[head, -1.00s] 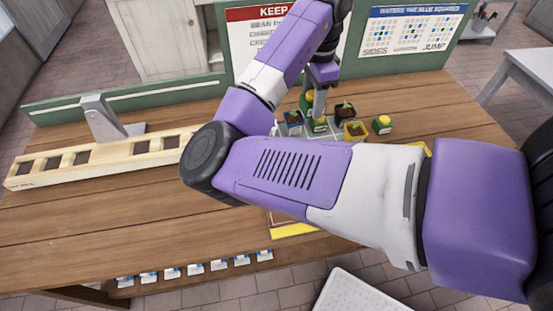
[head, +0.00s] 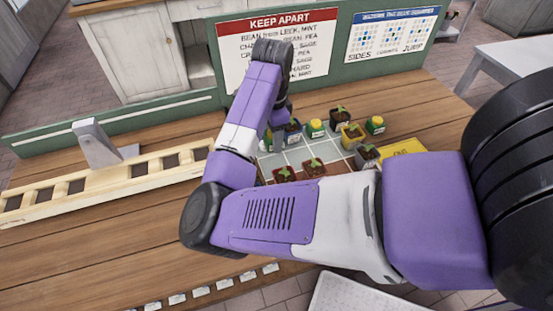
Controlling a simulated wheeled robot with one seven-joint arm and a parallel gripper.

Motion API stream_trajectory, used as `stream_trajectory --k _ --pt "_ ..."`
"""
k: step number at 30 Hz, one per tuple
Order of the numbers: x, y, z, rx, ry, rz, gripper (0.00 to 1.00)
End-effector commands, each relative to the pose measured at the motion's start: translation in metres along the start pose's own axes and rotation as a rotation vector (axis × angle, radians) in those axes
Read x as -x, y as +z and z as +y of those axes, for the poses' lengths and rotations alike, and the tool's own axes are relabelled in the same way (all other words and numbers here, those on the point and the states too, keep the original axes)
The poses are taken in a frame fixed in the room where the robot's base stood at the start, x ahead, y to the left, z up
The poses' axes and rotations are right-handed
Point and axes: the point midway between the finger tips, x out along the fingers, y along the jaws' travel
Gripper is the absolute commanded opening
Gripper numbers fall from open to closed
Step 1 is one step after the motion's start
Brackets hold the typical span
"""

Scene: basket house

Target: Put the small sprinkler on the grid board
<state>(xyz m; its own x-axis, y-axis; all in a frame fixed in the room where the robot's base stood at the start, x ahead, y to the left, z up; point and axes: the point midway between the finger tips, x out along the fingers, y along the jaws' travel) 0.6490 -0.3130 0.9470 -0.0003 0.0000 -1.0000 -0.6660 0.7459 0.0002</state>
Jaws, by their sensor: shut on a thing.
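The grid board (head: 272,163) lies on the wooden table, with pale grey-green squares, partly covered by my arm. Several dark pots with seedlings stand on or around it, among them two reddish-brown ones (head: 314,167) near its front and a yellow one (head: 352,133) at the back right. Two small green things with yellow tops, possibly sprinklers, stand behind the board (head: 316,127) and farther right (head: 375,124). I cannot tell which is the small sprinkler. My gripper is hidden behind my own arm links, so whatever it holds is hidden too.
A yellow lettered panel (head: 403,148) lies right of the board. A long wooden rack (head: 110,185) with dark square openings and a grey bracket (head: 97,145) are on the left. A green back board with posters (head: 278,50) stands behind. The front left tabletop is clear.

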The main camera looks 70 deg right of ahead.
Motion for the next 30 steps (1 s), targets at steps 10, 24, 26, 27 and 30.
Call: stream_trajectory --k 10,24,26,27,30 --pt "-0.054 0.000 0.000 0.000 0.001 -0.001 0.01" --pt "-0.099 0.000 0.000 -0.001 -0.001 0.000 0.01" --pt "-0.099 0.000 0.000 -0.001 -0.001 0.000 0.01" --pt "-0.099 0.000 0.000 -0.001 -0.001 0.000 0.01" --pt "-0.099 0.000 0.000 -0.001 -0.001 0.000 0.01"
